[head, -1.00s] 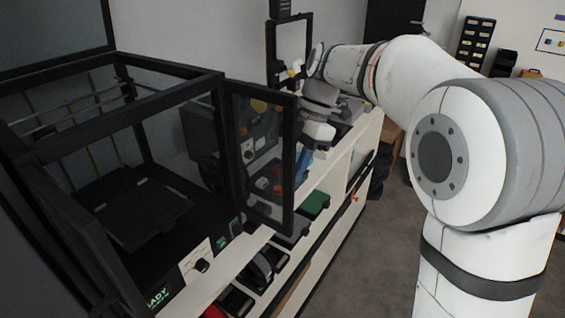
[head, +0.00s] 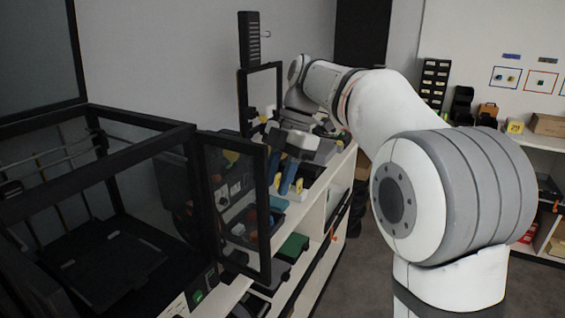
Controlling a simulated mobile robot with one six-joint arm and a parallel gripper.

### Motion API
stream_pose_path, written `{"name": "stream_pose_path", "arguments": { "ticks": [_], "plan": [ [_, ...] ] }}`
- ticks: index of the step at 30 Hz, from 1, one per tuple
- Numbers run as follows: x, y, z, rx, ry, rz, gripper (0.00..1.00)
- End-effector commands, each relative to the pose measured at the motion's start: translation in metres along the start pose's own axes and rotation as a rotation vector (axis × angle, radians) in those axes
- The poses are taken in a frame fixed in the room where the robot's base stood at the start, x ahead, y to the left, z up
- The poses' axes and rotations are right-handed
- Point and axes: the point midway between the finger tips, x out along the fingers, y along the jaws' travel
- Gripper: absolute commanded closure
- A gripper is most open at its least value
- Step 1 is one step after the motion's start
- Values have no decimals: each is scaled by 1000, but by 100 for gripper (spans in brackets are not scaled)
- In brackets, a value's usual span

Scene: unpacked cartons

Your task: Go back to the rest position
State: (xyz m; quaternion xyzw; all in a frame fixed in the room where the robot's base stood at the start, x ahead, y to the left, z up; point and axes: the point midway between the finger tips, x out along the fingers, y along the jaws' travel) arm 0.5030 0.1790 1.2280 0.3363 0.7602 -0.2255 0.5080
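My white and grey arm reaches from the right over the long white shelf unit (head: 313,208) toward the back. My gripper (head: 288,180) hangs at the arm's far end, low over the shelf top, and points down. Two blue finger-like parts show below its grey body, but they are small and dark. I cannot tell whether they are apart or hold anything. Part of the gripper is close behind the open printer door in this view.
A black-framed 3D printer (head: 120,215) fills the left, its door (head: 232,205) swung open toward the arm. A black upright frame (head: 260,100) stands behind the gripper. A green box (head: 292,247) sits on a lower shelf. Clear floor lies right of the shelf unit.

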Motion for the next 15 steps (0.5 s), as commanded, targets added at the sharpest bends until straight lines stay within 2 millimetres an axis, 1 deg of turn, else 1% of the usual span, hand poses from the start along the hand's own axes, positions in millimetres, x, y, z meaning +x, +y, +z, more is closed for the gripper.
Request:
{"name": "stream_pose_path", "arguments": {
  "ticks": [2,5,9,11,15],
  "plan": [
    [1,-12,3,102,-20,17,68],
    [7,-35,11,316,-60,54,68],
    [22,-79,24,700,-122,137,68],
    [31,-99,30,865,-142,181,68],
    [55,-145,41,1237,-172,297,68]
  ]
}}
